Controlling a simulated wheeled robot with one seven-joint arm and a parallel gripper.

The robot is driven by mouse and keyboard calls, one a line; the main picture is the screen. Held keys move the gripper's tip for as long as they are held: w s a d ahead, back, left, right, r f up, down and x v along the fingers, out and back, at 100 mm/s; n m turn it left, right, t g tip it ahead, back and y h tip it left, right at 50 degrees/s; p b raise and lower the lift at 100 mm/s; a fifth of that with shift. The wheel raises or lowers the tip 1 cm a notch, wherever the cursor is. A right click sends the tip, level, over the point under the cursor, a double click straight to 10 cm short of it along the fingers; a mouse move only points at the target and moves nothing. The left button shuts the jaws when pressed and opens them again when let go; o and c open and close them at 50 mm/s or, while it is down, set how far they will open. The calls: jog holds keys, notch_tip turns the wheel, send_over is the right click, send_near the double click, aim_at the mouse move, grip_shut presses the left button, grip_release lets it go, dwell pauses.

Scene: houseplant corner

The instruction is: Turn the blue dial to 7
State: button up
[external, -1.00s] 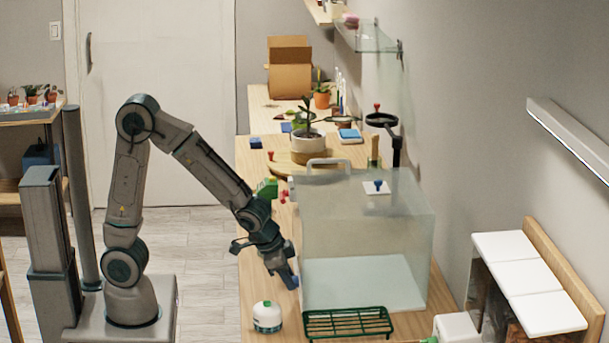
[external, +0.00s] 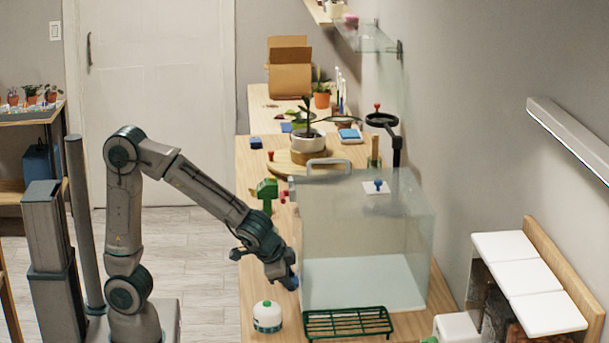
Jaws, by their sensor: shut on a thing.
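My gripper (external: 290,282) points down at the left side of the glass tank (external: 368,240), low by its near left corner. Its jaws are shut around a small blue part there, which appears to be the blue dial. The fingers mostly cover it, and its scale and pointer cannot be read. Another small blue knob (external: 378,185) stands on a white plate on the tank's top, away from my gripper.
A white bottle with a green cap (external: 267,316) and a green rack (external: 348,322) stand close in front. A green object (external: 267,190) and a potted plant on a round wooden board (external: 283,165) are behind. The floor left of the table is clear.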

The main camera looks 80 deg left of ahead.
jog(key=o, duration=1)
jog(key=p+v, duration=0.1)
jog(key=v, duration=1.3)
jog(key=shift+f, duration=0.1)
jog(key=shift+a, duration=0.1)
jog(key=s+a+h+p, duration=0.1)
jog(key=s+a+p, duration=0.1)
jog(key=s, duration=0.2)
jog(key=s+a+f+g+h+p, duration=0.1)
jog(key=s+a+p, duration=0.1)
jog(key=s+p, duration=0.1)
jog(key=s+a+f+n+h+p, duration=0.1)
jog(key=s+a+h+p, duration=0.1)
jog(key=s, duration=0.3)
jog(key=shift+s+a+f+g+p, duration=0.25)
jog(key=shift+a+g+p, duration=0.15)
jog(key=shift+a+p, duration=0.1)
